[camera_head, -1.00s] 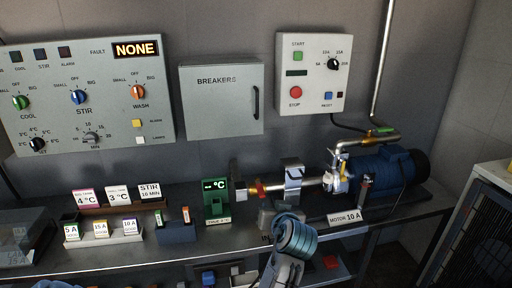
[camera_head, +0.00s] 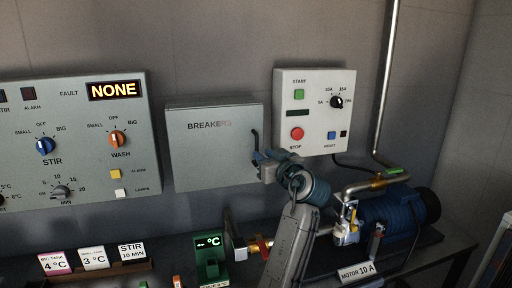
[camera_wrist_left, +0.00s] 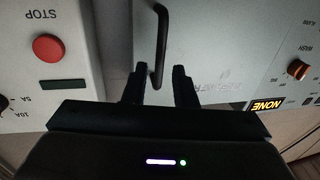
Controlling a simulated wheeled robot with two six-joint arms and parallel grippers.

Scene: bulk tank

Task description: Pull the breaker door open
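The grey breaker door (camera_head: 210,155), lettered BREAKERS, hangs on the wall and is closed. Its dark vertical handle (camera_head: 255,142) is near the door's right edge. My left gripper (camera_head: 262,160) is at the lower part of the handle and hides some of it. In the left wrist view, which is upside down, the handle (camera_wrist_left: 161,40) comes down between the two fingertips of the left gripper (camera_wrist_left: 159,82). The fingers are apart, with gaps beside the handle. The door face (camera_wrist_left: 215,50) shows to the right. My right gripper is in neither view.
A control panel (camera_head: 314,120) with start and stop buttons is right of the door. A larger panel (camera_head: 80,165) with knobs is to its left. Below are a green temperature display (camera_head: 208,262), pipes and a blue motor (camera_head: 395,215).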

